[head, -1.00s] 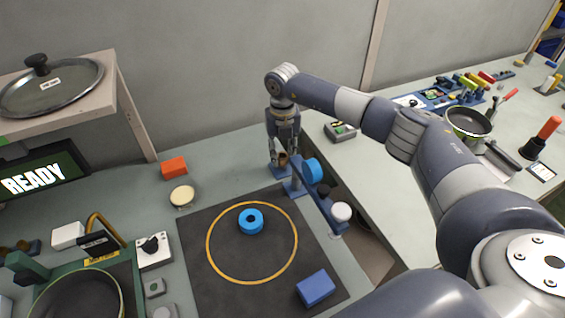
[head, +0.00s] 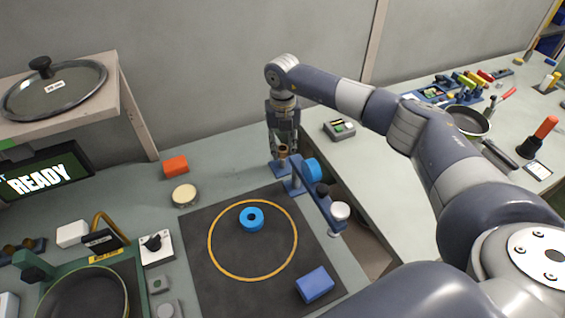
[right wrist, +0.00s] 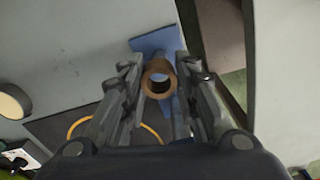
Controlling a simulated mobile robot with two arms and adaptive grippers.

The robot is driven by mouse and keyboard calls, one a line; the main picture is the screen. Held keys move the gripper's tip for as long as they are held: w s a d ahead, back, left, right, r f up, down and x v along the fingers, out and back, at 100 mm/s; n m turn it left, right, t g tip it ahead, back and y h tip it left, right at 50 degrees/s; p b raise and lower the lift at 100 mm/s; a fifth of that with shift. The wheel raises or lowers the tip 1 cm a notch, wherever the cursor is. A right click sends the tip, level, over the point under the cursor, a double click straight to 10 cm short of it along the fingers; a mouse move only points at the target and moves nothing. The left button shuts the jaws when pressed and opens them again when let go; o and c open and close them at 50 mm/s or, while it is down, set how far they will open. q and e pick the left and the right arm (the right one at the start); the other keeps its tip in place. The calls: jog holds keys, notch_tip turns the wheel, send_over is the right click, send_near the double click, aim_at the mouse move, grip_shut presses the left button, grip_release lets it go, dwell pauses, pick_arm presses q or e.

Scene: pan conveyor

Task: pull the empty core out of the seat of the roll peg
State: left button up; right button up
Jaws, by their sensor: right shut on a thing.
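The empty core (head: 283,149) is a short brown tube. It stands upright at the blue roll peg stand (head: 280,168), by the far edge of the dark mat. My right gripper (head: 284,143) comes down from above and is shut on the core. In the right wrist view the core (right wrist: 148,87) shows its open end between the two fingers, over the blue base plate (right wrist: 158,42). The fingers and the tube hide the seat, so I cannot tell how deep the core sits. My left gripper is not in view.
A blue roll (head: 312,169) and a blue bar (head: 322,203) stand close to the right of the core. A blue ring (head: 251,218) lies within the orange circle on the mat (head: 205,285). A blue block (head: 315,284) lies at the mat's front right. An orange block (head: 176,166) lies left.

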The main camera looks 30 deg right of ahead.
notch_tip(320, 180, up, 7)
jog(key=p, duration=0.4)
jog(key=shift+r+p, duration=0.2)
jog(key=shift+p, duration=0.1)
